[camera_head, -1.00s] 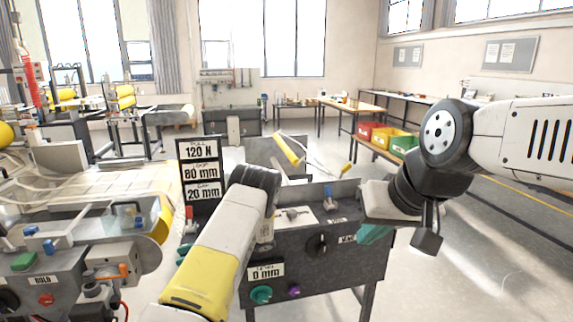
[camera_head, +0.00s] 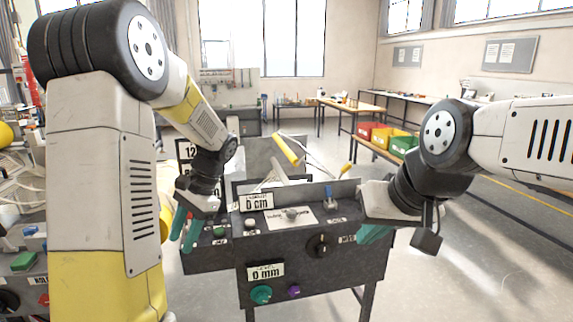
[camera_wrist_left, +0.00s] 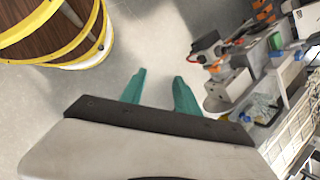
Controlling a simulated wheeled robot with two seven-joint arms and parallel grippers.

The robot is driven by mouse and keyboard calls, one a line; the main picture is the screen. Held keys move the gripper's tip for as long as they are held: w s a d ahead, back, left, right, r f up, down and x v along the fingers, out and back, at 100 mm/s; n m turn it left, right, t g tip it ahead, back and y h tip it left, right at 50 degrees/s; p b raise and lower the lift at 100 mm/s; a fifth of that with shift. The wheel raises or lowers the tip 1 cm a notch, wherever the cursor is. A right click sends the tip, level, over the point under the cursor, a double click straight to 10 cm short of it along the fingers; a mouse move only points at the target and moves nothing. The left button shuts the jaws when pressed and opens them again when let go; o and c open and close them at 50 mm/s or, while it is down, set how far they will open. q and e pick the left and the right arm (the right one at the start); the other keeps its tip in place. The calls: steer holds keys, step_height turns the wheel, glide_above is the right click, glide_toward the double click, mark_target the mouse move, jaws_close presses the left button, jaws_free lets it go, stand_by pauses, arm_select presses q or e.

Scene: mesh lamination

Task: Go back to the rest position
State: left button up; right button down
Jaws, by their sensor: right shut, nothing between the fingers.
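My left arm fills the left of the head view, and my left gripper (camera_head: 184,232) hangs over the left end of the dark control console (camera_head: 330,262). Its two teal fingers are apart with nothing between them. The left wrist view shows the same fingers (camera_wrist_left: 158,88) spread and empty above the grey floor. My right gripper (camera_head: 372,234) is at the right end of the console, teal fingers shut and empty, partly hidden by its own wrist.
The console carries knobs, a switch and a "0 mm" label (camera_head: 265,271). Red, yellow and green bins (camera_head: 388,138) stand at the back right. A wooden barrel with yellow hoops (camera_wrist_left: 60,30) is in the left wrist view. Floor at the right is clear.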

arm_select(q)
steer(key=s+d+r+n+t+h, duration=0.6)
steer(key=s+d+r, duration=0.5)
steer(key=s, duration=0.4)
steer(key=t, duration=0.2)
steer(key=shift+r+t+h, duration=0.3)
steer(key=shift+r+h, duration=0.1)
